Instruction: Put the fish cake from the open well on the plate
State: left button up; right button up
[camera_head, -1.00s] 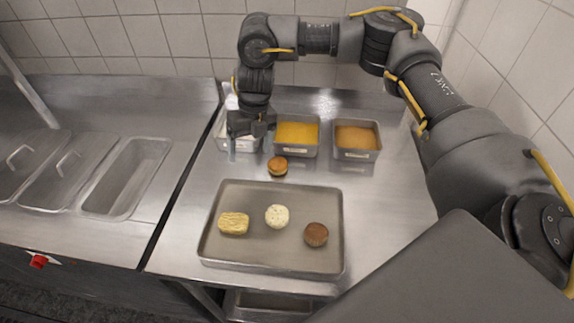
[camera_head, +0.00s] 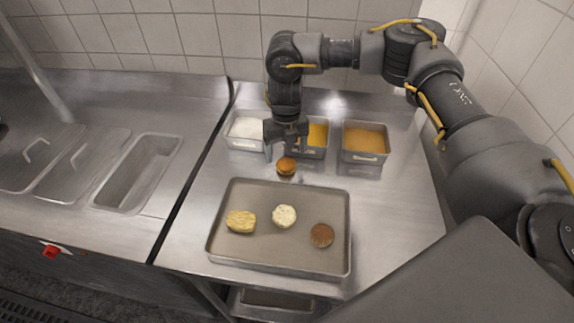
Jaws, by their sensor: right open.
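The open well (camera_head: 137,208) is at the left, sunk in the steel counter without a lid; no food shows in it. No plate is clearly seen. I cannot tell which piece is the fish cake. A round golden-brown piece (camera_head: 286,166) lies on the steel counter behind the tray. My right gripper (camera_head: 286,149) is open, pointing down just above and behind this piece, with its fingers in front of the containers. I cannot tell whether it touches the piece. My left gripper is not in view.
A grey tray (camera_head: 225,255) holds a yellow block (camera_head: 241,221), a pale round piece (camera_head: 284,216) and a brown round piece (camera_head: 322,235). Containers of white (camera_head: 246,128), yellow (camera_head: 318,134) and orange (camera_head: 366,138) contents stand behind. Two lidded wells (camera_head: 82,165) are left.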

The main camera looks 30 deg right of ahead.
aim_at(287, 163)
jog(key=shift+f+p, duration=0.35)
jog(key=shift+f, duration=0.05)
notch_tip(287, 163, down, 4)
jog(key=shift+d+r+p, duration=0.1)
jog(key=shift+r+p, duration=0.1)
jog(key=shift+p, duration=0.5)
jog(key=shift+f, duration=0.35)
jog(key=shift+c, duration=0.3)
jog(key=c, duration=1.1)
jog(key=shift+r, duration=0.15)
